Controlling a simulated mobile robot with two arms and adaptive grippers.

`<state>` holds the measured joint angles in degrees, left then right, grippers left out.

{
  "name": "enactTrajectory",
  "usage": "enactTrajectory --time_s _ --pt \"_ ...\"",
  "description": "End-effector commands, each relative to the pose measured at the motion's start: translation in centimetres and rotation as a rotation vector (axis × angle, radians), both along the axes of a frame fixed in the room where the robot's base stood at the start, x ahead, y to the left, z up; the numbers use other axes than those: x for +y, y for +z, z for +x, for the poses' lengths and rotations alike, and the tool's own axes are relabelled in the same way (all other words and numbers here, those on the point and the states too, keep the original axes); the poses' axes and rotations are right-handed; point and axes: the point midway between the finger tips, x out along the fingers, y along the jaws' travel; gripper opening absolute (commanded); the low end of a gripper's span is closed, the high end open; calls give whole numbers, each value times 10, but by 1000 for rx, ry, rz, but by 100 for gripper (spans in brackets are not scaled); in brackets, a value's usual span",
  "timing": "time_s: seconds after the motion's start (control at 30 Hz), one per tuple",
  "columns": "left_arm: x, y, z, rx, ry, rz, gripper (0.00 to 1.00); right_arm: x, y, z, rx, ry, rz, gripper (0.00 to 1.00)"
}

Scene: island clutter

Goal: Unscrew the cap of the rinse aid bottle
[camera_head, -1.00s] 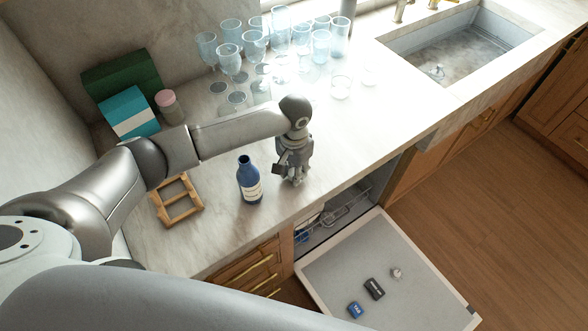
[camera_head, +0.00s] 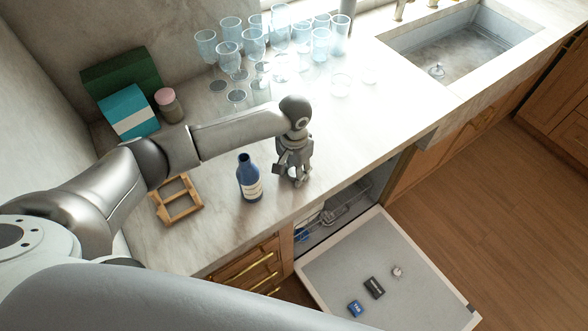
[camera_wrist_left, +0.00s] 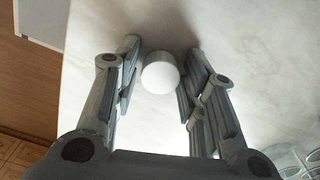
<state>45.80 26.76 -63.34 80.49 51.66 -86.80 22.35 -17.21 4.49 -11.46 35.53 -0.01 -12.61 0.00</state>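The rinse aid bottle (camera_head: 250,181) is dark blue with a pale label and stands upright on the counter in the head view. Its narrow top shows dark, with no white cap on it. My left gripper (camera_head: 291,178) points down just right of the bottle, apart from it. In the left wrist view a round white cap (camera_wrist_left: 160,74) sits between the fingers of my left gripper (camera_wrist_left: 158,66). The fingers are spread, with a small gap at the left finger; the right finger is very close to the cap. The cap appears to be at the counter surface.
Many glasses (camera_head: 254,46) stand at the back of the counter. A wooden frame (camera_head: 178,199) lies left of the bottle. Below the front edge, the open dishwasher door (camera_head: 390,265) holds small packs. The sink (camera_head: 460,45) is at far right.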

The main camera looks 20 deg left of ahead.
Motion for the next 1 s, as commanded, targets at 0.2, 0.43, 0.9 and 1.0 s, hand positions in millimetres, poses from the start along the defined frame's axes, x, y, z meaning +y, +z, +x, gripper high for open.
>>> enactTrajectory --time_s 0.2,0.43,0.9,1.0 --pt "0 -1 -1 2 0 1 51 0 0 0 0 0 0 72" --pt "0 5 0 -1 0 0 51 -3 0 1 -1 1 -3 72" --pt "0 93 1 -1 -1 0 51 -1 0 0 0 1 -2 72" --pt "0 107 1 0 0 1 51 -1 0 0 0 1 -2 72"
